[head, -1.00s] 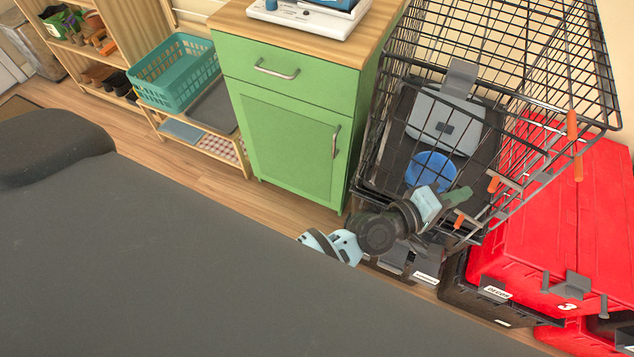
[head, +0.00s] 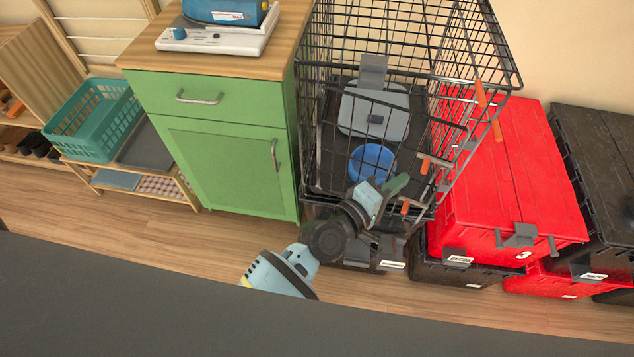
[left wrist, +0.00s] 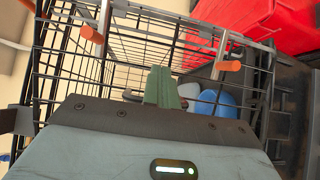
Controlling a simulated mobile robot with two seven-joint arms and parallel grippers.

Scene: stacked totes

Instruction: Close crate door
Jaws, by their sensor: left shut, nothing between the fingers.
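The black wire crate (head: 312,130) stands on dark totes right of the green cabinet. A wire panel with orange-handled latches (head: 487,97) runs along its right front side and looks like the door, angled outward; its exact angle is hard to tell. Lower orange handles (head: 411,207) sit near the front corner. My left gripper (head: 397,185) is at the crate's front, its green fingers shut and empty, close to the lower latches. In the left wrist view, the shut fingers (left wrist: 162,88) point at the wires between two orange handles (left wrist: 228,66); contact is unclear. My right gripper is out of view.
Inside the crate are a grey carrier-like item (head: 375,110) and a blue bowl (head: 371,164). Red totes (head: 510,170) and a black tote (head: 600,160) stand right. The green cabinet (head: 225,165) is close on the left.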

